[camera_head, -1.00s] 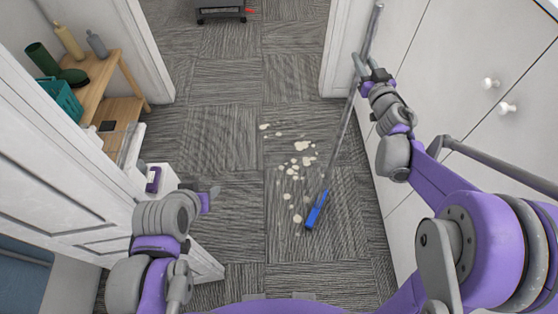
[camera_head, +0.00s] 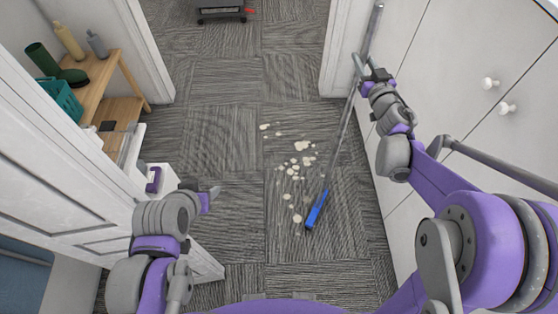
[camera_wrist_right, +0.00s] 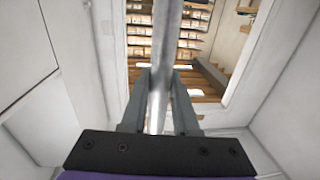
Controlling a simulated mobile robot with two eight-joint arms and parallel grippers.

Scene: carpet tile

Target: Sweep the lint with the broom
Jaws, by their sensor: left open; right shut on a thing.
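The broom has a long grey handle (camera_head: 344,135) and a blue head (camera_head: 316,210) resting on the carpet. My right gripper (camera_head: 369,68) is shut on the upper part of the handle; the handle also shows between its fingers in the right wrist view (camera_wrist_right: 158,95). The broom leans, its top toward the upper right. The lint (camera_head: 301,146) lies as several pale cream patches on the carpet, mostly left of the handle and beyond the head. A few patches lie just left of the blue head. My left gripper (camera_head: 212,196) is open and empty, left of the lint.
White cabinets (camera_head: 455,85) with round knobs line the right side. A white door (camera_head: 85,190) stands at the left, near my left arm. A wooden shelf (camera_head: 118,62) with bottles, a boot and a teal basket (camera_head: 63,99) is behind it. The carpet (camera_head: 220,135) between is open.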

